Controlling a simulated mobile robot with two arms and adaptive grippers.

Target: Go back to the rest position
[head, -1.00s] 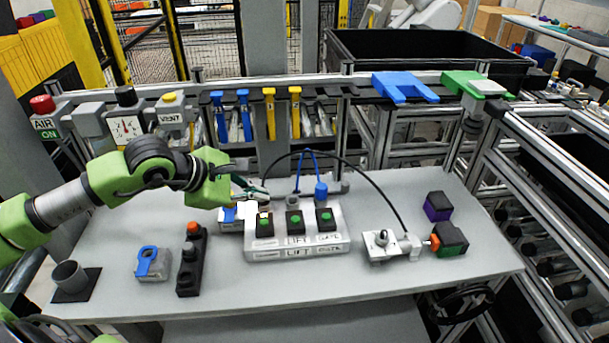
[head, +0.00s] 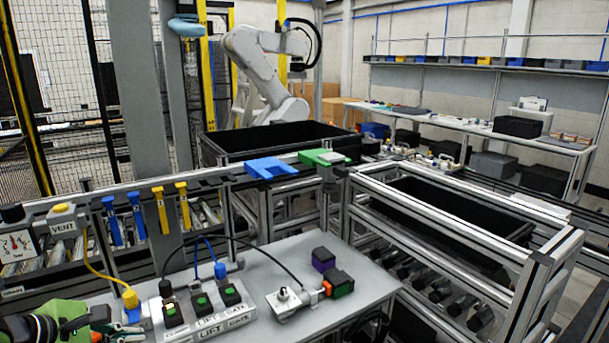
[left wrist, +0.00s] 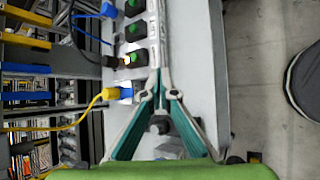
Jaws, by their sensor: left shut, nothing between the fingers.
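My left gripper (head: 112,328) is at the lower left edge of the head view, by the left end of the panel box, partly cut off by the frame. In the left wrist view its two teal fingers (left wrist: 160,78) meet at the tips, shut and empty. The grey panel box (head: 208,326) with its green buttons lies beyond the fingertips. My right gripper is not in view.
The table (head: 372,282) also carries a grey fixture (head: 284,300) with a black cable, a green-black block (head: 339,284) and a purple-black block (head: 323,259). A metal rail frame (head: 460,230) borders the table on the right. Yellow and blue cables arch over the back.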

